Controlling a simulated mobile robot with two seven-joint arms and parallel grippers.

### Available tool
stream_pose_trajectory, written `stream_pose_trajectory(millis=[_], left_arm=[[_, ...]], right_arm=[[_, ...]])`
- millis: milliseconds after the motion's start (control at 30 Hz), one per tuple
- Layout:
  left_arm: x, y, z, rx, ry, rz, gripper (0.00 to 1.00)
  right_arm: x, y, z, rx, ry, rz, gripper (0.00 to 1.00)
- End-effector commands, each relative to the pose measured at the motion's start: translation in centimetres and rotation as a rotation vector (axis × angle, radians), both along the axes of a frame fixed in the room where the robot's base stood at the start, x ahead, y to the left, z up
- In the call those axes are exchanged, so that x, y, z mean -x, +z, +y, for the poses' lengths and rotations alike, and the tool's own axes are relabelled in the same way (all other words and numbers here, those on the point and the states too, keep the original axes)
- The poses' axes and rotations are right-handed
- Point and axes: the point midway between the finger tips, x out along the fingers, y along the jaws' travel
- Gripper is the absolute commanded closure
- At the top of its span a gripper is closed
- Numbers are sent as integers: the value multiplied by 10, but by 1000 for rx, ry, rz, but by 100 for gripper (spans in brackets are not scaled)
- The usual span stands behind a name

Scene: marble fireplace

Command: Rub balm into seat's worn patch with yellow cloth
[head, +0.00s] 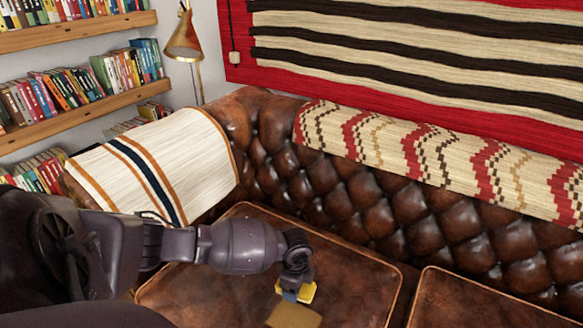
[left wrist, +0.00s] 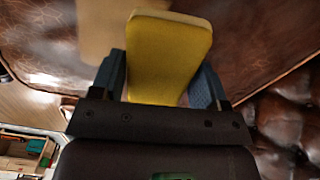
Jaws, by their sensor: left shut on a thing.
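The yellow cloth (head: 308,291) is a small flat pad between the fingers of my left gripper (head: 295,292), which is shut on it. In the left wrist view the cloth (left wrist: 168,52) sticks out beyond both blue-grey fingertips (left wrist: 158,82). The seat (head: 350,270) is a brown leather cushion with orange piping. Its worn patch (head: 293,316) is a pale tan area just below the cloth in the head view. The patch (left wrist: 103,32) also shows beside the cloth in the left wrist view, partly hidden. I cannot tell whether the cloth touches the leather. No balm is discernible. My right gripper is out of view.
The tufted sofa back (head: 400,215) rises behind the seat, with a patterned blanket (head: 440,165) over it. A striped throw (head: 165,165) covers the left armrest. A second cushion (head: 480,300) lies to the right. Bookshelves (head: 80,105) and a brass lamp (head: 184,45) stand back left.

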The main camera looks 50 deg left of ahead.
Motion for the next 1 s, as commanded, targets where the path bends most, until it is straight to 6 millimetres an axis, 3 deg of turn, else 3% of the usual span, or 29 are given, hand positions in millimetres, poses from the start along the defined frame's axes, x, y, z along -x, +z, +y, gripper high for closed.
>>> stream_pose_trajectory(millis=[33,300,567,1000], left_arm=[[-2,12,-1,0,1,-10,54],[3,27,-2,2,5,-5,54],[6,26,-3,0,5,1,54],[6,27,-2,1,5,0,54]], right_arm=[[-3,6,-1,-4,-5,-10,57],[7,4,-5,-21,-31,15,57],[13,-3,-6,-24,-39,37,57],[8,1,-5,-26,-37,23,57]])
